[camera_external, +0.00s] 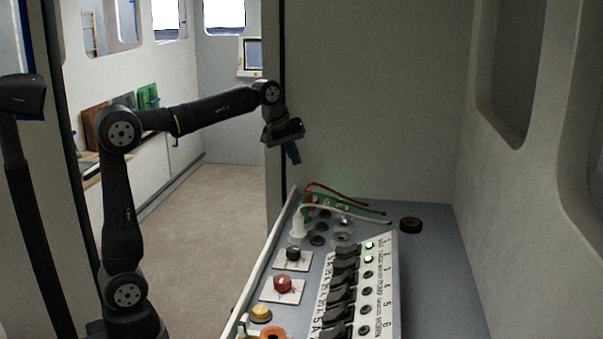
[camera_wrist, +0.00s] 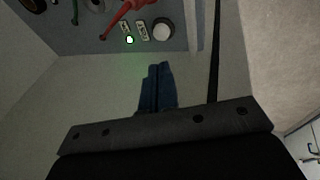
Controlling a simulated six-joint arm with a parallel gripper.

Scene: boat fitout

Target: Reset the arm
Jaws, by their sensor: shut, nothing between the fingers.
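My arm is raised and bent, reaching from the left toward the panel. My gripper (camera_external: 293,153) hangs in the air above the far left end of the grey console (camera_external: 440,260), pointing down and touching nothing. Its blue fingers are together and empty; they also show in the middle of the wrist view (camera_wrist: 158,88).
The console carries a row of black switches (camera_external: 343,285), a red knob (camera_external: 282,284), a black knob (camera_external: 293,254), a yellow button (camera_external: 261,313) and red, green and white cables (camera_external: 345,207). A green light (camera_wrist: 130,40) glows in the wrist view. A wall stands behind the console.

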